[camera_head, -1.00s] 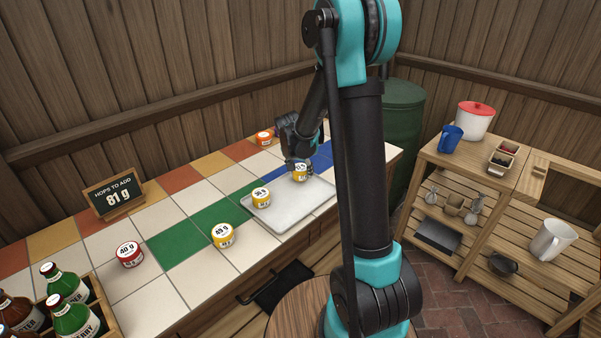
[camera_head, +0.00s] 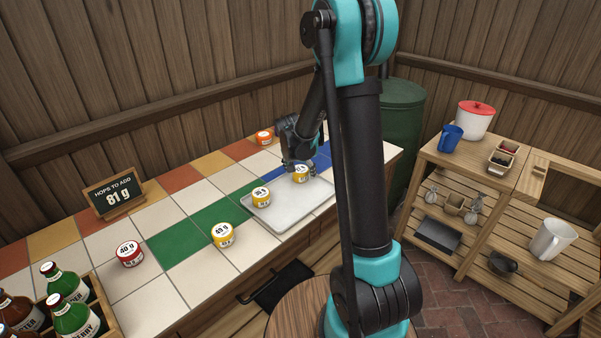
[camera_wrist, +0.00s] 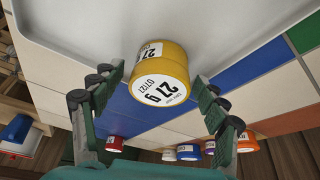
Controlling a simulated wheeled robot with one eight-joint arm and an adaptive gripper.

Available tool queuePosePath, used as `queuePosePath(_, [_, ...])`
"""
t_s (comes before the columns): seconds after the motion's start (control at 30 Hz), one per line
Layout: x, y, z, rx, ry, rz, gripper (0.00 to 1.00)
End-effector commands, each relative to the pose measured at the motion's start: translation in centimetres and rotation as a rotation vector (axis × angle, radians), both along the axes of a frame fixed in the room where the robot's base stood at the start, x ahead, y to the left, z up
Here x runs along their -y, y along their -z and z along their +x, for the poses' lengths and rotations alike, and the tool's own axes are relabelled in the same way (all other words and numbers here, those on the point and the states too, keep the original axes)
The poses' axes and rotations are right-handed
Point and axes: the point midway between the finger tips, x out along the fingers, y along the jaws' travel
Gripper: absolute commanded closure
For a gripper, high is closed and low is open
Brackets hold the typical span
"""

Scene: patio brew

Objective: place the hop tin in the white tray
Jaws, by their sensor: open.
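A yellow hop tin (camera_head: 301,175) marked 27 g stands at the far end of the white tray (camera_head: 289,218). In the wrist view the same tin (camera_wrist: 160,72) sits at the tray's edge area, between my spread fingers. My gripper (camera_head: 299,167) is open around it; in the wrist view gaps show between the fingers (camera_wrist: 157,95) and the tin. A second yellow tin (camera_head: 261,198) stands in the tray's left part. A third yellow tin (camera_head: 222,236) stands on the tiles, outside the tray. The small labels are hard to read in the head view.
A red tin (camera_head: 130,254) and an orange tin (camera_head: 265,138) stand on the tiled counter. A crate of bottles (camera_head: 72,316) is at the near left. The tray's middle and near right are clear.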

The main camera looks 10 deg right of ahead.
Motion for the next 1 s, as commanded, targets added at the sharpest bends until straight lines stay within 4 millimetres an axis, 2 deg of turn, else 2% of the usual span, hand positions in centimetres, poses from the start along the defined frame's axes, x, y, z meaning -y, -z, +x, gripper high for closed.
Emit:
queuePosePath(0.17, [-0.3,-1.6,-0.5,0.0,-0.001,0.0,0.26])
queuePosePath(0.5, [-1.5,-7.1,-2.6,0.0,-0.001,0.0,0.26])
queuePosePath(0.7, [-2.1,-9.8,-3.5,0.0,-0.001,0.0,0.26])
queuePosePath(0.9, [-2.2,-11.0,-4.1,-0.001,-0.003,0.0,0.26])
queuePosePath(1.0, [-1.5,-11.0,-5.7,-0.008,-0.03,0.003,0.26])
